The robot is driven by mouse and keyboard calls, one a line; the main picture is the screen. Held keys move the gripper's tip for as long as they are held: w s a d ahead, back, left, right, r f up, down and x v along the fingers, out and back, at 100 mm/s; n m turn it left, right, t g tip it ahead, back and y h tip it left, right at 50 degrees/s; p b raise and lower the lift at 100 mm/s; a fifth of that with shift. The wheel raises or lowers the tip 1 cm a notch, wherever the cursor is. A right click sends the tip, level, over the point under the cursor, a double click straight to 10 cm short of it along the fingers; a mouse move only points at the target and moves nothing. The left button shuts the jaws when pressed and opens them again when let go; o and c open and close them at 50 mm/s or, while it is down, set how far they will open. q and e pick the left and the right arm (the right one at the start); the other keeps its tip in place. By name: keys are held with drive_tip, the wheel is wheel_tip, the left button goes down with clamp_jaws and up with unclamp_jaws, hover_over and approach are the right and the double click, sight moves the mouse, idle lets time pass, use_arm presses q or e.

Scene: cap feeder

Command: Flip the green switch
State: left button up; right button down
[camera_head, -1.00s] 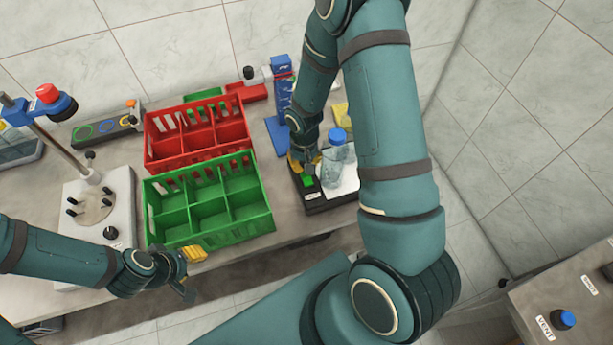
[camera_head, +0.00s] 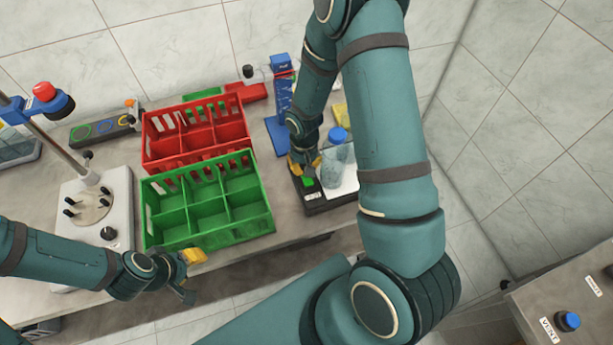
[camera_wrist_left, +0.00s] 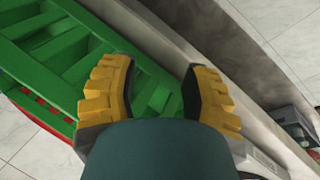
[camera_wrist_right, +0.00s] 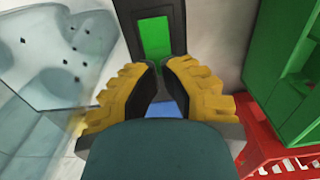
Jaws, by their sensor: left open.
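The green switch (camera_head: 307,182) sits on a black box (camera_head: 328,202) on the table, right of the green crate. In the right wrist view it shows as a green rectangle (camera_wrist_right: 154,38) in a dark frame, just beyond my fingertips. My right gripper (camera_head: 306,170) hangs right above and behind the switch, its yellow fingers nearly together with nothing held. Whether it touches the switch cannot be told. It also shows in the right wrist view (camera_wrist_right: 159,65). My left gripper (camera_head: 190,277) is open and empty at the table's front edge; its spread fingers show in the left wrist view (camera_wrist_left: 161,72).
A clear container (camera_head: 335,170) with a blue top stands close to the right of the switch. A green crate (camera_head: 207,240) and a red crate (camera_head: 195,150) lie to the left, and a blue stand (camera_head: 281,100) behind. A control panel (camera_head: 575,295) is at lower right.

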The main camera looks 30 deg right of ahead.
drive_tip(key=shift+f+b, duration=0.7)
drive_tip(key=shift+f, duration=0.1)
idle(0.4)
drive_tip(key=shift+r+p, duration=2.3)
drive_tip(key=shift+r, duration=1.25)
